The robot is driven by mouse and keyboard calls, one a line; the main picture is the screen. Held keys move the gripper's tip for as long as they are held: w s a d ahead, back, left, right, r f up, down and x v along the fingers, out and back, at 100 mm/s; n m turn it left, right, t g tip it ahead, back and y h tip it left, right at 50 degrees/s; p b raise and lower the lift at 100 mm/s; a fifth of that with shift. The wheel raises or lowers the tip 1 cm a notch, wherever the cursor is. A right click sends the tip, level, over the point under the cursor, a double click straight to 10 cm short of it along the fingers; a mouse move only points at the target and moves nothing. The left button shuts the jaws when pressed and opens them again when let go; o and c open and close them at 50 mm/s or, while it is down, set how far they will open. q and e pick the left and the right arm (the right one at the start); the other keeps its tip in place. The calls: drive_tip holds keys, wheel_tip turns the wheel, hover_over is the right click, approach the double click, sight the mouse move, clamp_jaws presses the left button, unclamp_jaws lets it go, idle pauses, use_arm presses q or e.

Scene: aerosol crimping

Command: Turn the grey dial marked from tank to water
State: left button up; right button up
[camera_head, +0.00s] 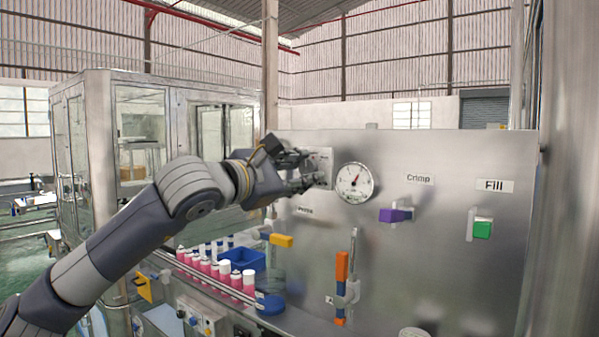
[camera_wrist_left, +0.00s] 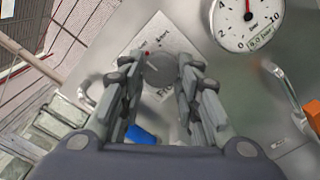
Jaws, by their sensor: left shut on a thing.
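The grey dial (camera_wrist_left: 160,70) sits on a pale label plate (camera_wrist_left: 192,38) on the steel panel. In the left wrist view it is between the two fingers of my left gripper (camera_wrist_left: 160,82), which is shut on it. The dial has a light pointer line, and a small red mark and partly covered lettering show on the plate around it. I cannot read which word the pointer faces. In the head view my left gripper (camera_head: 300,170) reaches the panel's left part, beside the plate (camera_head: 323,165), and hides the dial. My right gripper is not in view.
A round pressure gauge (camera_head: 355,183) is just right of the gripper. Purple (camera_head: 395,215), green (camera_head: 482,228), yellow (camera_head: 281,240) and orange (camera_head: 341,266) handles stick out of the panel. Pink bottles (camera_head: 221,271) and a blue tray (camera_head: 243,259) stand below.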

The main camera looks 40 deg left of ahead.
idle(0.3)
use_arm(q)
drive_tip(key=o, duration=1.1)
drive_tip(key=shift+c, duration=0.2)
